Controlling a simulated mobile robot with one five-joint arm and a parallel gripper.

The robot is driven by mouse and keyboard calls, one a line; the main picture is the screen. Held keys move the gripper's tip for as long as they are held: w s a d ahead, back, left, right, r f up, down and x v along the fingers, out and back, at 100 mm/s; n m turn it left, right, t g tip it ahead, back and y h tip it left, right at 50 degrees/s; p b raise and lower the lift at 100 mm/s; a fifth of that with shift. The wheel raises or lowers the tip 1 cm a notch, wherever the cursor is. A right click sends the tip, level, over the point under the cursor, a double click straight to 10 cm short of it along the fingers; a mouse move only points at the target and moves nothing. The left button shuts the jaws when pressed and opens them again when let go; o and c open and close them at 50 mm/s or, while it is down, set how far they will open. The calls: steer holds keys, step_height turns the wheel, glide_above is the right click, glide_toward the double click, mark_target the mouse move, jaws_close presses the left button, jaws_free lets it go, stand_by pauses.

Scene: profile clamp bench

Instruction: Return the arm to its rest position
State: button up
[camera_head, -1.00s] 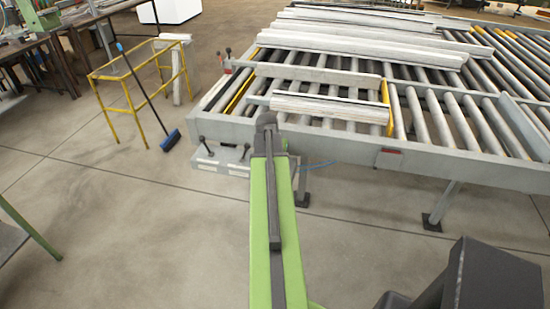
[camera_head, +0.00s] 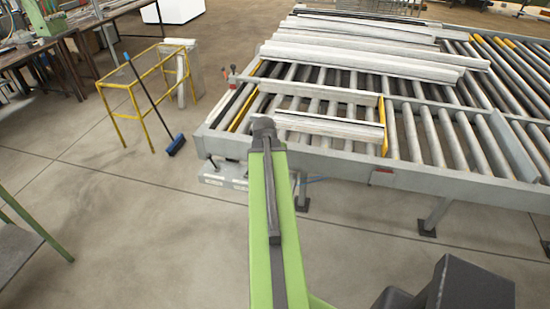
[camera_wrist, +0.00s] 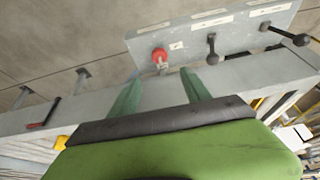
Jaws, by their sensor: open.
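My arm shows green with a dark strip in the head view and reaches toward the near side of the roller conveyor (camera_head: 470,195). Its end hides my gripper there. In the wrist view my gripper (camera_wrist: 160,84) has two green fingers spread apart with nothing between them. A red knob (camera_wrist: 159,55) on a short stem shows just beyond the gap between the fingertips. Whether the fingers touch anything cannot be told. The knob sits by a grey panel (camera_wrist: 232,36) with white labels and black-knobbed levers (camera_wrist: 211,50). The panel also shows beside my arm in the head view (camera_head: 222,178).
Pale profiles (camera_head: 365,58) lie on the rollers, and one bundle (camera_head: 330,126) lies near my arm's end. A yellow frame (camera_head: 136,116) with a blue broom (camera_head: 176,145) stands to the left. A green-edged bench (camera_head: 22,248) is at lower left. The floor between is clear.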

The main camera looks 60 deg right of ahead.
steer(key=p+v, duration=0.2)
steer(key=v, duration=0.1)
steer(key=shift+s+a+r, duration=0.1)
steer(key=shift+a+r, duration=0.05)
steer(key=shift+r, duration=0.2)
